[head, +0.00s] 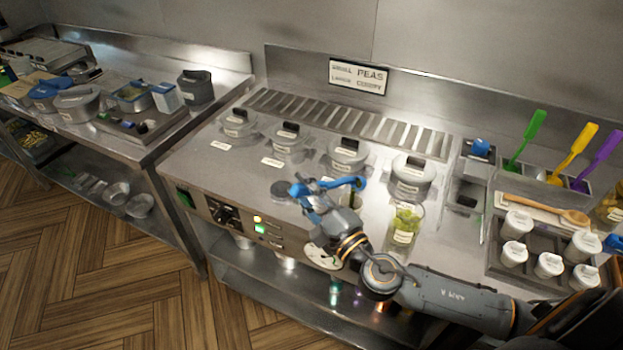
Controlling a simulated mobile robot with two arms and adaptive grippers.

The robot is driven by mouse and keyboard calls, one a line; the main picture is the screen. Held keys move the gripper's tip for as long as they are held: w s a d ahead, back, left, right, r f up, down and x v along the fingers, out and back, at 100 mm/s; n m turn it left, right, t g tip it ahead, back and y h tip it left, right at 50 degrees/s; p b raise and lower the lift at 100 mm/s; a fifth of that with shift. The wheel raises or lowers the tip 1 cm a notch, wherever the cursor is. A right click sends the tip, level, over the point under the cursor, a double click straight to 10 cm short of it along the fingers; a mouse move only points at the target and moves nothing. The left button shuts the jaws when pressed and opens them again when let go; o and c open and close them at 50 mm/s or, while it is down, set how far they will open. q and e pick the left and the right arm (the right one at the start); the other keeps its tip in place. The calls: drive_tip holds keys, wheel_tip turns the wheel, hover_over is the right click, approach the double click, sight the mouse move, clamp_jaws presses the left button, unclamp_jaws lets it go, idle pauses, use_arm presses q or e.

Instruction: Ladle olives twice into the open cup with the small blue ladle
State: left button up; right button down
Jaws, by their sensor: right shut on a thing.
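My right gripper (318,204) reaches in from the lower right over the front of the range. It is shut on a blue-handled tool, which looks like the small blue ladle (352,183); its blue end sticks out to the right of the fingers. The gripper hides much of it, so I cannot make out its bowl clearly. A clear tall vessel (405,225) with green, olive-like contents and a label stands to the right of the gripper. Several white-lidded cups (515,253) stand at the right; I cannot pick out an empty open cup. My left gripper is not in view.
Several lidded, labelled pots (348,153) line the range behind my gripper. A dark disc (283,190) lies left of it. Green (528,138), yellow and purple handles rise at the right. A wooden spoon (550,208) lies above the cups' tray. Another counter stands left.

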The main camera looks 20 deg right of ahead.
wheel_tip(320, 180, down, 7)
drive_tip(key=a+n+y+b, duration=0.1)
drive_tip(key=a+n+b, duration=0.1)
drive_tip(key=n, duration=0.3)
drive_tip(key=shift+s+a+b, duration=0.25)
drive_tip(key=shift+s+b, duration=0.1)
drive_tip(key=shift+b, duration=0.05)
idle(0.7)
